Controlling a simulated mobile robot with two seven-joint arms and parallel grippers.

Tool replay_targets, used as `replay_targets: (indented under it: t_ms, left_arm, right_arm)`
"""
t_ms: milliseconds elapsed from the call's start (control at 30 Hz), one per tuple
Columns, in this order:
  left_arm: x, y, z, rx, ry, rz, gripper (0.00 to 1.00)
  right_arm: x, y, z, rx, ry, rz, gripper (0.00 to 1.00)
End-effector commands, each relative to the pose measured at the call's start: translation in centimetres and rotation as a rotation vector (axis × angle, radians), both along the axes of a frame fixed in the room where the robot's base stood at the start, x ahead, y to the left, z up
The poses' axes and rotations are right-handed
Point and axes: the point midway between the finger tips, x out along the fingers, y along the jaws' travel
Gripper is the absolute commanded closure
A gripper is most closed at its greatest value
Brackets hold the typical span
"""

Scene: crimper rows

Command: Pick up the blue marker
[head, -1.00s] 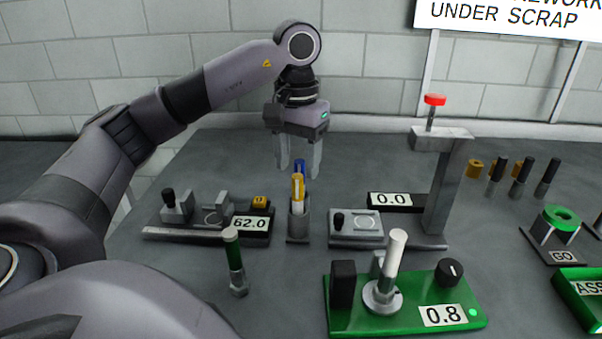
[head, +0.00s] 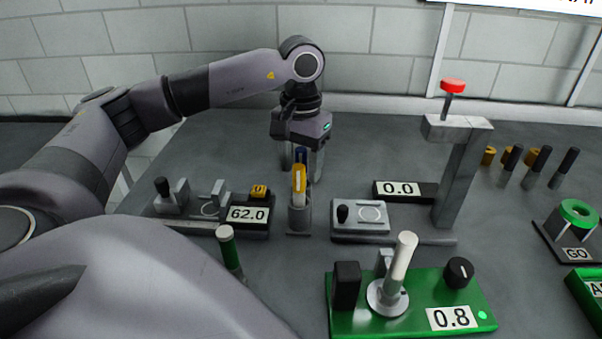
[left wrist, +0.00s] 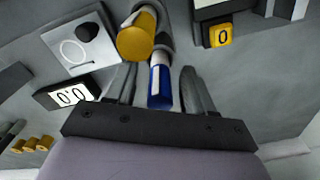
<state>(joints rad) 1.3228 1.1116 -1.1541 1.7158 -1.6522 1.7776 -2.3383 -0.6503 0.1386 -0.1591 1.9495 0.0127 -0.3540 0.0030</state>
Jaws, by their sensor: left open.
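The blue marker (head: 301,155) stands in a grey holder (head: 299,218), behind a yellow marker (head: 299,184) that partly hides it. In the left wrist view the blue marker (left wrist: 160,84) lies between the fingers, with the yellow marker (left wrist: 136,38) beyond it. My left gripper (head: 302,172) points down over the holder, with its fingers on either side of the blue marker's upper part. It is open, and a gap shows between each finger and the marker in the left wrist view. My right gripper is not in view.
A fixture with a 62.0 display (head: 248,214) stands left of the holder. A grey block (head: 360,217) and a tall stand (head: 458,180) with a red knob are on the right. A green device (head: 345,318) reading 0.8 is in front.

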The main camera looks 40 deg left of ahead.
Motion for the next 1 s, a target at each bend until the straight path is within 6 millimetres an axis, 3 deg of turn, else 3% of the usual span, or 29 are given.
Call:
replay_targets:
  t_ms: [300, 467, 800, 1000]
  left_arm:
    - [0.0, 0.0, -0.7, 0.000, -0.001, 0.000, 0.50]
    - [0.0, 0.0, -0.7, 0.000, -0.001, 0.000, 1.00]
    - [0.0, 0.0, -0.5, -0.001, -0.002, 0.000, 1.00]
    - [0.1, 0.0, 0.9, -0.001, -0.003, 0.000, 1.00]
  right_arm:
    - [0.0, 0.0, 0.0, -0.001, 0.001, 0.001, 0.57]
    - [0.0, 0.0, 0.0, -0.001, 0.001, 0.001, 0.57]
    - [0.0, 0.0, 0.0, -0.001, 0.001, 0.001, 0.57]
    - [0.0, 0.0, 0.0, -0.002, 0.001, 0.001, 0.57]
